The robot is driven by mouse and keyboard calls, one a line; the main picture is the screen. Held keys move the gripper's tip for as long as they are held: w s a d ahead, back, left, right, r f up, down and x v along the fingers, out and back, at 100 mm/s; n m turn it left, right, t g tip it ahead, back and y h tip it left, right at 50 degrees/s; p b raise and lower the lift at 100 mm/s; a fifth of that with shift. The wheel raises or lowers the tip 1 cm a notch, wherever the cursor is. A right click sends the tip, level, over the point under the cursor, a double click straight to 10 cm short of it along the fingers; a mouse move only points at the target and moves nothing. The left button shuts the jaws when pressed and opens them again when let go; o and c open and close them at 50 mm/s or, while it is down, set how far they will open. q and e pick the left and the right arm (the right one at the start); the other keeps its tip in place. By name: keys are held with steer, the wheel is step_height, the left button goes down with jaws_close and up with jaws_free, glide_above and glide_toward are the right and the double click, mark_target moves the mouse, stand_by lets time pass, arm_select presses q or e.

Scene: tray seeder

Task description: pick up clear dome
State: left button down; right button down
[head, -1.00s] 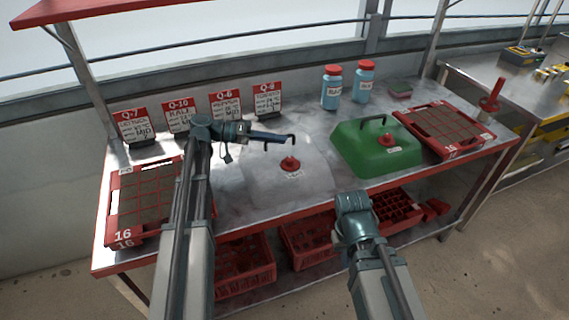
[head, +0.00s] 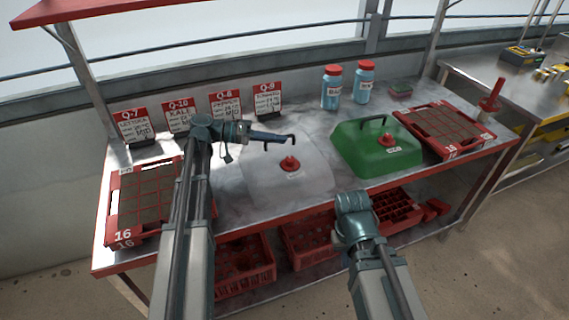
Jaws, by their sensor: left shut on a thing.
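The clear dome (head: 290,188) sits on the metal bench, left of the green dome (head: 362,150). It is see-through, with a red knob (head: 289,164) on its front and a dark handle on top. My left gripper (head: 288,139) reaches in from the left and is shut on the clear dome's handle. The dome appears to rest on the bench. My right gripper (head: 352,200) is in front of the bench's front edge, apart from both domes; its fingertips cannot be made out.
A seed tray (head: 125,236) lies at the bench's left end, another (head: 462,149) at the right end. Two blue bottles (head: 331,90) with red caps and several sign cards (head: 134,127) stand along the back. Red crates (head: 245,268) are on the shelf below.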

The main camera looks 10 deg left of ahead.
arm_select(q)
step_height(320, 180, up, 10)
steer(key=p, duration=1)
